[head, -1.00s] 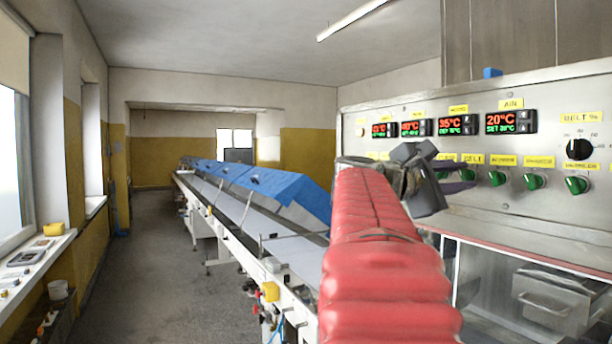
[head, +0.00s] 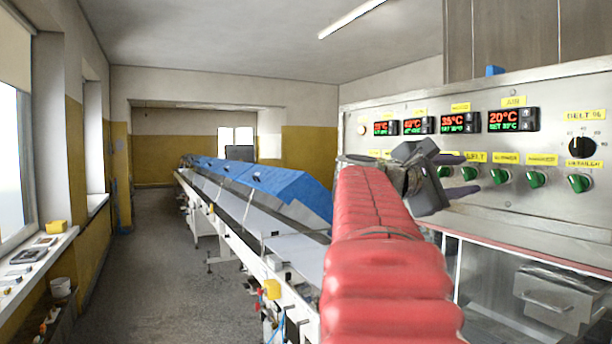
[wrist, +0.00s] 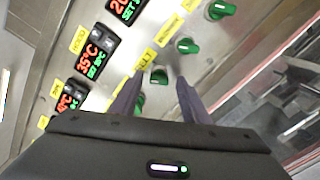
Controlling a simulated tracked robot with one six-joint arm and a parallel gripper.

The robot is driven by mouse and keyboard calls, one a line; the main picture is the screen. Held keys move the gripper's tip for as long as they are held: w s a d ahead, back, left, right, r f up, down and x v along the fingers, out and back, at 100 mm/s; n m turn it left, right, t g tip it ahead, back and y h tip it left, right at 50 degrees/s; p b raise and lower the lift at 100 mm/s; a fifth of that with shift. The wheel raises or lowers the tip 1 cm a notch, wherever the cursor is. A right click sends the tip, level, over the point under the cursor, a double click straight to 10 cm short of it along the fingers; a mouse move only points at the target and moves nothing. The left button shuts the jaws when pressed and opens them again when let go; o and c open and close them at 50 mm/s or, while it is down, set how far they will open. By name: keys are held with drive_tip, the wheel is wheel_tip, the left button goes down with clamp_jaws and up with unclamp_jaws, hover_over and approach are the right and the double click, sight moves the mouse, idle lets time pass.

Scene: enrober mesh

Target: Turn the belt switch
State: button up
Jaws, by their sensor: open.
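The belt switch (head: 470,173) is a green knob under a yellow label reading BELT (head: 475,157), in a row of similar knobs on the pale panel. In the wrist view the belt switch (wrist: 159,75) shows between the tips of my two dark fingers. My gripper (head: 468,171) is open and empty in front of the panel. It also fills the lower part of the wrist view (wrist: 160,82). I cannot tell how far the fingertips are from the knob.
Neighbouring green knobs (head: 499,176) sit close beside it. Temperature displays (head: 513,120) are above, and a black dial (head: 581,147) is at the right. A glass-sided cabinet (head: 540,300) stands below the panel. A long conveyor (head: 285,250) with blue covers runs along the left.

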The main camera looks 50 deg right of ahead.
drive_tip(key=v, duration=1.3)
drive_tip(key=shift+w+a, duration=0.2)
drive_tip(key=shift+a, duration=0.15)
idle(0.4)
drive_tip(key=w+a+f+m+t+y, duration=0.1)
drive_tip(key=w+f+t+y, duration=0.15)
drive_tip(key=f, duration=0.45)
drive_tip(key=w+f+m+t+y, duration=0.1)
drive_tip(key=w+f+t, duration=0.15)
drive_tip(key=f, duration=0.55)
drive_tip(key=w+a+f+t+y, duration=0.35)
drive_tip(key=w+a+f, duration=0.25)
drive_tip(key=a+f, duration=0.5)
drive_tip(key=a+f+t+y, duration=0.2)
drive_tip(key=a+f+y, duration=0.2)
drive_tip(key=a+f, duration=0.4)
drive_tip(key=a+f+t+y, duration=0.2)
drive_tip(key=a+f+y, duration=0.3)
drive_tip(key=a, duration=1.7)
wheel_tip(320, 180, down, 4)
drive_tip(key=shift+w+f+y, duration=0.15)
drive_tip(key=shift+w+y, duration=0.15)
drive_tip(key=shift+w, duration=0.15)
